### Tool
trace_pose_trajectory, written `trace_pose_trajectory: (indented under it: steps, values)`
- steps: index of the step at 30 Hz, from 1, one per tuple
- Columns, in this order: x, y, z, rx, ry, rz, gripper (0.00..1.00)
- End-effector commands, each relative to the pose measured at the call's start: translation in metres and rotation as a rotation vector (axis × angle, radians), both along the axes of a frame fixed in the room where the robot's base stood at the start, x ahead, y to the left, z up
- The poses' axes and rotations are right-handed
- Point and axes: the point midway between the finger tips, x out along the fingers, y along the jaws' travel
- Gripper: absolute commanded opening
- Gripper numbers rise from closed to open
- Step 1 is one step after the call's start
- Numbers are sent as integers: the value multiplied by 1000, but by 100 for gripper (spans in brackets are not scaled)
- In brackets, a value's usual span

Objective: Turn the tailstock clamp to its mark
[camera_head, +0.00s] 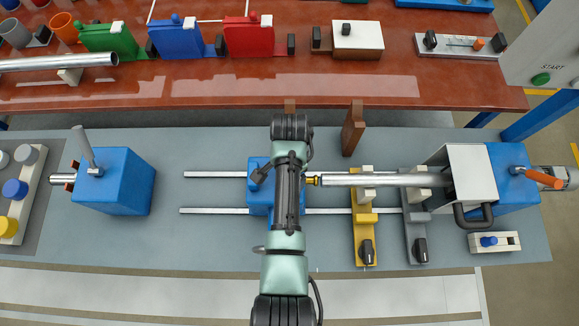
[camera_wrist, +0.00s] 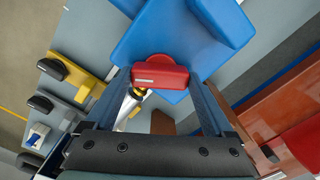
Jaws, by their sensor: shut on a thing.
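The blue tailstock (camera_head: 256,205) sits on two rails in the middle of the bench, largely covered by my arm. In the wrist view its blue body (camera_wrist: 150,45) fills the top. The red clamp handle (camera_wrist: 165,70), with a pale stripe on its face, lies between my fingertips. My gripper (camera_wrist: 160,78) is shut on this handle. In the head view the handle and fingertips are hidden under my arm. I cannot make out the clamp's mark. A steel bar (camera_head: 385,180) with a yellow tip (camera_head: 312,181) lies just right of the tailstock.
A yellow support (camera_head: 366,235) and a grey support (camera_head: 412,230) stand right of the tailstock. A blue headstock (camera_head: 512,185) is at the right, another blue block (camera_head: 118,185) at the left. A brown post (camera_head: 353,130) stands behind. The red-brown table (camera_head: 400,85) holds several fixtures.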

Motion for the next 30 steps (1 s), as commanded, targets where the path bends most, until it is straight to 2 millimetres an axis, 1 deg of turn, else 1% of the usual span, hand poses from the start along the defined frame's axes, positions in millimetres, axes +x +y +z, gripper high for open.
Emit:
trace_pose_trajectory:
  steps: [18,24,30]
  values:
    - [0,0,1,0,1,580,32]
    - [0,0,1,1,1,743,32]
    - [0,0,1,1,1,864,32]
